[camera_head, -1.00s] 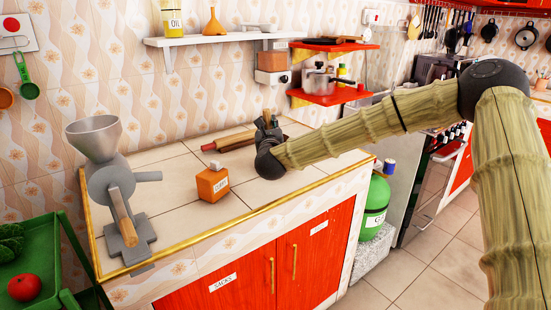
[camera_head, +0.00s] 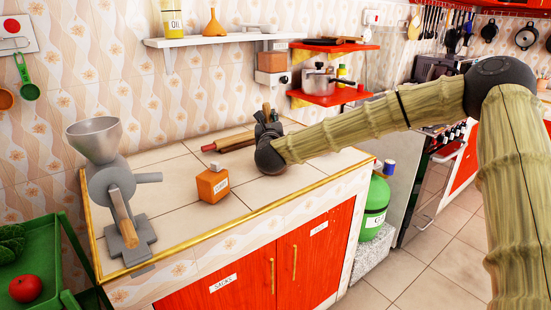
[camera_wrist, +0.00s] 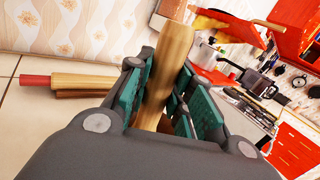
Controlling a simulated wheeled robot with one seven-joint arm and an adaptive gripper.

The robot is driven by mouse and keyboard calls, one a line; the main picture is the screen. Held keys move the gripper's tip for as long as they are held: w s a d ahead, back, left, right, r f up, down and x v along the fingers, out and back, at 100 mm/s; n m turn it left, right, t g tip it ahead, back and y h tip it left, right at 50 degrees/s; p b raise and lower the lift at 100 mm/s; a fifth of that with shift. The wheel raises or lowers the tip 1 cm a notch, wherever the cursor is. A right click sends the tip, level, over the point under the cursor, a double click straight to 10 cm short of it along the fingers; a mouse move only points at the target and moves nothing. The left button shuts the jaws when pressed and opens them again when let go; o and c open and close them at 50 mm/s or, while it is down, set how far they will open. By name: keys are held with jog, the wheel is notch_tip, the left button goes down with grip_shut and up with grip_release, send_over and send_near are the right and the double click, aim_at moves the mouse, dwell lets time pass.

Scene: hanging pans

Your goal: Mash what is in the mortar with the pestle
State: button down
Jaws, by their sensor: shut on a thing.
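My gripper (camera_head: 268,130) is over the back of the tiled counter, in front of the wall. In the wrist view my gripper (camera_wrist: 165,105) is shut on a light wooden rod, which looks like the pestle (camera_wrist: 168,65). The rod stands up between the green-padded fingers, slightly tilted. In the head view only a small brown bit of the pestle (camera_head: 266,109) shows above the fingers. I cannot make out the mortar in either view; whether my gripper hides it, I cannot tell.
A rolling pin (camera_head: 230,142) with a red handle lies just left of my gripper. A white shelf (camera_head: 215,41) and red shelves (camera_head: 335,97) are above.

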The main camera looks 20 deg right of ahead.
jog(key=shift+f, duration=0.15)
dwell(0.3)
jog(key=shift+f+b, duration=1.15)
jog(key=shift+b, duration=0.2)
jog(key=shift+r, duration=0.1)
jog(key=shift+s+f+b, duration=0.1)
jog(key=shift+f+b, duration=0.2)
jog(key=shift+b, duration=0.1)
dwell(1.1)
jog(key=shift+r, duration=1.35)
